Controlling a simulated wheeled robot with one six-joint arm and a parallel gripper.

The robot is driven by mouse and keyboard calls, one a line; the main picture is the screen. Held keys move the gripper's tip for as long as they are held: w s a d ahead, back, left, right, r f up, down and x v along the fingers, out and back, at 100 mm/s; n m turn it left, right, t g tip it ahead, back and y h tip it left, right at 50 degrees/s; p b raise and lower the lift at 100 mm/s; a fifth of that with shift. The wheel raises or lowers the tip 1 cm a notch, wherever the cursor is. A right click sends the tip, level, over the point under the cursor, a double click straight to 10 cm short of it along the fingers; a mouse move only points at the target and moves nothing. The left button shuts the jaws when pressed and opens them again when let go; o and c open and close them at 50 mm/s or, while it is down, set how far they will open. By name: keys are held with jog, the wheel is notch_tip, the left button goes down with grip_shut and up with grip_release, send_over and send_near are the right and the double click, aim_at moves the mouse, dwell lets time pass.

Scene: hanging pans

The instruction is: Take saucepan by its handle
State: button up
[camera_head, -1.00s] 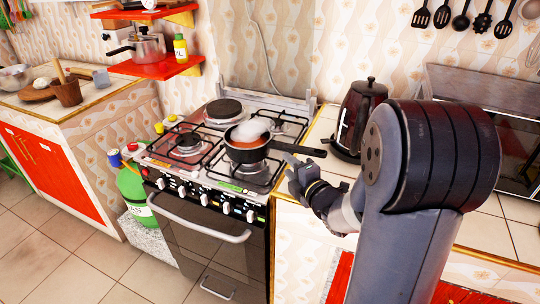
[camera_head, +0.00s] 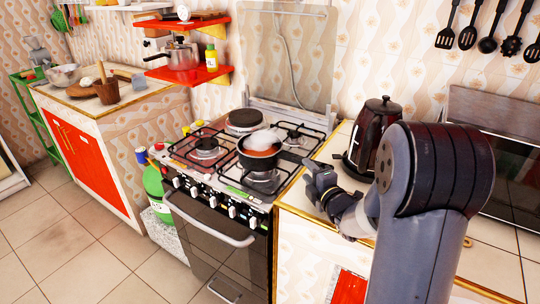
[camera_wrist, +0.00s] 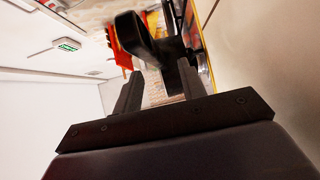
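The saucepan (camera_head: 259,157) sits on the front right burner of the stove. It is dark with an orange-brown inside and a whitish, steam-like patch above it. Its black handle (camera_head: 292,157) points right, towards my gripper (camera_head: 314,170), whose fingers are at the handle's outer end. In the wrist view, the two fingers (camera_wrist: 158,82) stand apart with a gap between them. A dark shape that looks like the handle (camera_wrist: 131,38) lies just beyond the fingertips. I cannot tell whether the fingers touch it.
A dark kettle (camera_head: 368,135) stands on the counter (camera_head: 325,206) right of the stove (camera_head: 222,195), close to my arm. A red shelf (camera_head: 188,76) with a pot hangs left behind the stove. Utensils hang on the wall at upper right. The floor at left is clear.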

jog(key=p+x, duration=0.1)
jog(key=x, duration=0.3)
jog(key=shift+w+d+r, duration=0.15)
jog(key=shift+c, duration=0.2)
grip_shut()
jog(key=shift+r, duration=0.15)
